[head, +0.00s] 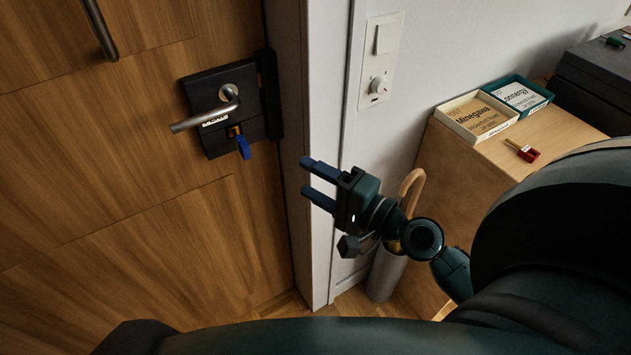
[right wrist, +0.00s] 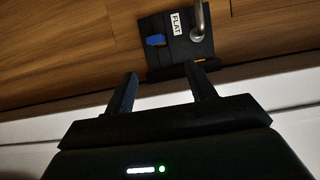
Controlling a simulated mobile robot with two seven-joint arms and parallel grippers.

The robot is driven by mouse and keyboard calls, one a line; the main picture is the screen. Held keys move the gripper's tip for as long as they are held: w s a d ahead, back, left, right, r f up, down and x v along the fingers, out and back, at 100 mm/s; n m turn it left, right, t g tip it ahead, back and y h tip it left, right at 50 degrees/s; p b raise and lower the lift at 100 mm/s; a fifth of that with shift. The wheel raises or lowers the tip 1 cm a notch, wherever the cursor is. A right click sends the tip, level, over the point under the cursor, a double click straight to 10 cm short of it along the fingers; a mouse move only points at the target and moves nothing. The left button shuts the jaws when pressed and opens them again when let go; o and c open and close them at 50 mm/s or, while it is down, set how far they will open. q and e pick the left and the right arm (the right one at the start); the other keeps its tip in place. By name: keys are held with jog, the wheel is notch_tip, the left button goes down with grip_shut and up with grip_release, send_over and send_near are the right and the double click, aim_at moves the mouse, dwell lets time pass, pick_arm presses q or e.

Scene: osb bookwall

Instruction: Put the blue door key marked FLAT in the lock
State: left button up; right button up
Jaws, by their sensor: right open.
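The blue key (head: 243,147) sits at the lock on the black lock plate (head: 210,140) of the wooden door, below the lever handle (head: 205,115). It sticks out from the plate with its blue head outward. In the right wrist view the blue key (right wrist: 156,41) shows beside the white FLAT label (right wrist: 177,23) on the plate. My right gripper (head: 320,178) is open and empty, to the right of the key and apart from it, in front of the door frame. Its two fingers (right wrist: 162,88) point toward the plate in the wrist view. My left gripper is not in view.
A wooden cabinet (head: 490,158) at the right bears a cream tray (head: 441,114), a green tray (head: 549,97) and a red key (head: 529,154). A cane (head: 411,180) stands in a grey holder (head: 385,275) beside the cabinet. A switch panel (head: 367,85) is on the wall.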

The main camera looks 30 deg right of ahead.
jog(key=shift+a+f, duration=0.1)
jog(key=shift+a, duration=0.05)
jog(key=shift+c, duration=1.4)
jog(key=shift+w+a+f+n, duration=0.1)
jog(key=shift+a+f+n, duration=0.1)
jog(key=shift+a+n, duration=0.15)
jog(key=shift+c, duration=0.8)
jog(key=a+f+n, duration=0.1)
jog(key=a+f+n+g, duration=0.1)
jog(key=n, duration=0.1)
jog(key=w+a+f+n+h, duration=0.1)
jog(key=n, duration=0.1)
jog(key=shift+a+f+g, duration=0.2)
jog(key=shift+a+g, duration=0.1)
jog(key=shift+g, duration=0.1)
jog(key=c, duration=0.7)
jog(key=shift+w+a+f+n+h, duration=0.15)
jog(key=shift+w+a+n+h, duration=0.05)
jog(key=shift+n+h, duration=0.25)
grip_shut()
jog(key=n+t+h, duration=0.3)
jog(key=n+h, duration=0.2)
jog(key=n, duration=0.1)
send_near(246, 148)
jog(key=shift+w+f+p, duration=0.15)
jog(key=shift+w+p, duration=0.35)
jog(key=shift+w, duration=2.7)
